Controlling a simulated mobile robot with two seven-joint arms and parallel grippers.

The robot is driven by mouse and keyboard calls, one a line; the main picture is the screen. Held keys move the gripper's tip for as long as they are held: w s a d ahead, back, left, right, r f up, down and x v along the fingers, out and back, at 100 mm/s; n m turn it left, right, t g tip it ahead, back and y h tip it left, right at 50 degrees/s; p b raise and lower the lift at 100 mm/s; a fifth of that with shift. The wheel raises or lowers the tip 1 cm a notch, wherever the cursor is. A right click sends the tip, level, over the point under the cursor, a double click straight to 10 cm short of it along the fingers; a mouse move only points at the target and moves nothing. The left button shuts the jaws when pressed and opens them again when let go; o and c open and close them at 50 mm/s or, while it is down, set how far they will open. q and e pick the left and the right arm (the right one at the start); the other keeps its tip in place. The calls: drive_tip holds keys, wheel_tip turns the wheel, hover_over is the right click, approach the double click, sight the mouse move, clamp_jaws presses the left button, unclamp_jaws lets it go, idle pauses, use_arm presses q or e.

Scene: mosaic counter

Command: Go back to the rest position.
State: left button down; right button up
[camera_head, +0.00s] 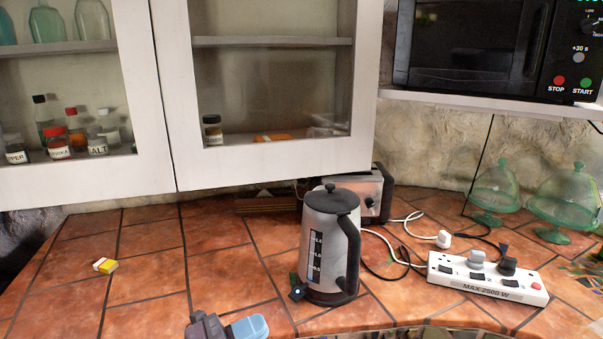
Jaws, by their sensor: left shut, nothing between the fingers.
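My left gripper (228,327) shows at the bottom edge of the head view, left of centre. Only its grey and light blue end is in the picture. It is shut and empty, in front of the tiled counter (150,270). It is to the lower left of a grey metal kettle (320,240) with a black handle, apart from it in the picture. My right gripper is not in view.
A white power strip (487,280) with plugs and cables lies right of the kettle. A toaster (368,190) stands behind it. Green glass domes (566,195) are at the right. A small yellow-and-white object (105,265) lies left. Cabinets (270,165) overhang the back; the left counter is mostly clear.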

use_arm(q)
drive_tip(key=s+a+f+n+t+y, duration=0.2)
drive_tip(key=a+f+n+t+y, duration=0.6)
drive_tip(key=a+f+n+y, duration=0.85)
drive_tip(key=s+a+f+n+g+y, duration=0.1)
drive_tip(key=s+f+n+g, duration=0.2)
drive_tip(key=s+f+n, duration=0.2)
drive_tip(key=s+a+f+n+g+y, duration=0.1)
drive_tip(key=s+a+f+n+g, duration=0.1)
drive_tip(key=s+f+n, duration=0.4)
drive_tip(key=s+n+g, duration=0.1)
drive_tip(key=s, duration=0.2)
drive_tip(key=shift+s+a+f, duration=0.2)
drive_tip(key=shift+a+f, duration=0.05)
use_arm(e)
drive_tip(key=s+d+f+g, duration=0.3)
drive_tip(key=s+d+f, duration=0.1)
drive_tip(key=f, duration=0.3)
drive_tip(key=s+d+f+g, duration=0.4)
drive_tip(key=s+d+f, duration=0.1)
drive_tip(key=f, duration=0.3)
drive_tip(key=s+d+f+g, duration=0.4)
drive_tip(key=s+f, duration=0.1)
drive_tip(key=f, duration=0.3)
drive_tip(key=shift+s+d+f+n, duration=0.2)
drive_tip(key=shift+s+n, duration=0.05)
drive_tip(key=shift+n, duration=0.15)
